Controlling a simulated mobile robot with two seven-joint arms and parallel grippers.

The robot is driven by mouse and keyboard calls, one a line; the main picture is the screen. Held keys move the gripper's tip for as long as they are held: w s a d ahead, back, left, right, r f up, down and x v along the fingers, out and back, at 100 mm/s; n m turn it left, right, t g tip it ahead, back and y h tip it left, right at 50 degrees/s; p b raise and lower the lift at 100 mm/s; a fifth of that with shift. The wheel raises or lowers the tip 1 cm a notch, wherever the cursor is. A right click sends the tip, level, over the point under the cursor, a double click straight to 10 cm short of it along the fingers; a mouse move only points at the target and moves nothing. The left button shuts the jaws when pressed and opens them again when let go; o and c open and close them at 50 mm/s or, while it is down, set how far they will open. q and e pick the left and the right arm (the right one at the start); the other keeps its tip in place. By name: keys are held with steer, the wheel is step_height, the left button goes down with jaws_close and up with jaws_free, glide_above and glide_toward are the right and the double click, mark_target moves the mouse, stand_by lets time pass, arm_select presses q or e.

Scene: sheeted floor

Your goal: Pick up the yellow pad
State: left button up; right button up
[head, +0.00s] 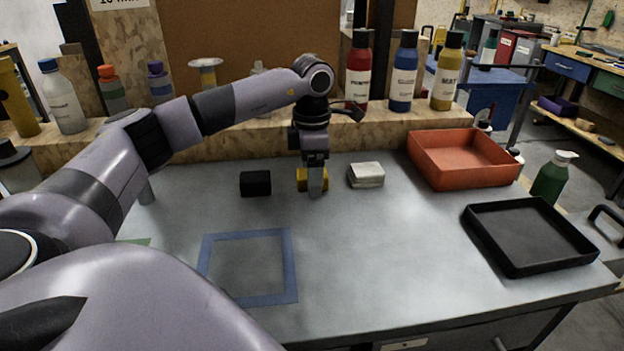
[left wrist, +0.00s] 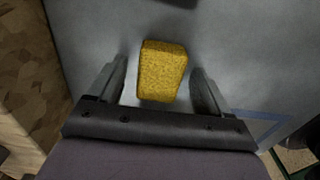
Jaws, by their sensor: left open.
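The yellow pad (left wrist: 162,72) is a small rough-textured block lying on the grey bench top. In the left wrist view it sits between the two fingers of my left gripper (left wrist: 165,85), with a gap on each side. In the head view the yellow pad (head: 303,180) is partly hidden behind my left gripper (head: 315,185), which points straight down over it. The left gripper is open and holds nothing. My right gripper does not show in either view.
A black block (head: 255,184) lies left of the pad and a whitish block (head: 366,175) right of it. A red tray (head: 450,182) and a black tray (head: 525,265) stand at the right. Blue tape (head: 296,270) outlines a square. Bottles line the ledge (head: 240,138) behind. The bench's front middle is clear.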

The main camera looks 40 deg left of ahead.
arm_select(q)
steer(key=shift+c, duration=0.4)
steer(key=c, duration=1)
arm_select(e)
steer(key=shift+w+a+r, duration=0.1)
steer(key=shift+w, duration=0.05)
arm_select(q)
steer(key=shift+r, duration=0.1)
step_height(320, 180, up, 20)
steer(key=p, duration=0.5)
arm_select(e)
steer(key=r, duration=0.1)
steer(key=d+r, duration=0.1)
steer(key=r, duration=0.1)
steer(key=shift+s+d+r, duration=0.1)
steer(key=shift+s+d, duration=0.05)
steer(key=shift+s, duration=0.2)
